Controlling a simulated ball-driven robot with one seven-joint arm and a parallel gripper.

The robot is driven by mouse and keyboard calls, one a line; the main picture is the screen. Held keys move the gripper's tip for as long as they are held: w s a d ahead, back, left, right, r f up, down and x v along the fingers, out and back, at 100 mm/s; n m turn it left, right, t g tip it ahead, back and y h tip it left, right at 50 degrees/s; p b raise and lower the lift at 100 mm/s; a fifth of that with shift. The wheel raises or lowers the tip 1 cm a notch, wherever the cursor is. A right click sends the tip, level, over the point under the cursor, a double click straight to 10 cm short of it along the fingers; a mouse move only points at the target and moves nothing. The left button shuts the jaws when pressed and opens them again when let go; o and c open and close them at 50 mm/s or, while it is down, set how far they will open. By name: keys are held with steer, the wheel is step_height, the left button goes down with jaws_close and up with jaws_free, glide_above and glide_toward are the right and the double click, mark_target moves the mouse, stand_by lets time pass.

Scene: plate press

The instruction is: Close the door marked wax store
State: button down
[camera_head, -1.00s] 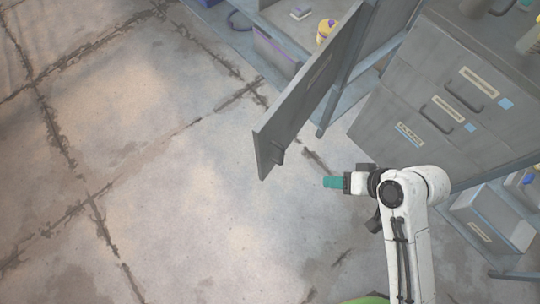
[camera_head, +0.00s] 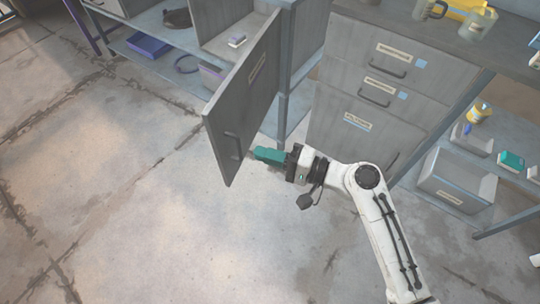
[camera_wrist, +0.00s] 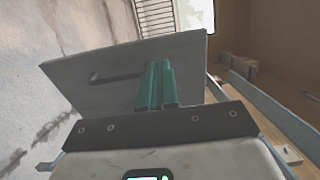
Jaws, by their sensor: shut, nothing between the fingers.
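A grey cabinet door (camera_head: 243,105) stands wide open, swung out from a shelf cabinet. It has a pale label (camera_head: 257,68), too small to read, and a dark handle (camera_head: 232,146) near its free edge. My gripper (camera_head: 256,155) has teal fingers, shut and empty, just right of the door's lower part. In the wrist view, the fingers (camera_wrist: 155,85) are together in front of the door (camera_wrist: 125,70), with its bar handle (camera_wrist: 115,76) to their left. I cannot tell whether they touch the door.
The open compartment (camera_head: 228,38) behind the door holds a small block (camera_head: 237,40). A drawer unit (camera_head: 365,100) with labelled fronts stands right of the door. A grey bin (camera_head: 457,180) sits on a low shelf at right. Floor (camera_head: 120,210) at left is clear.

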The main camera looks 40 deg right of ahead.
mark_target(215, 139)
steer(key=x, duration=1)
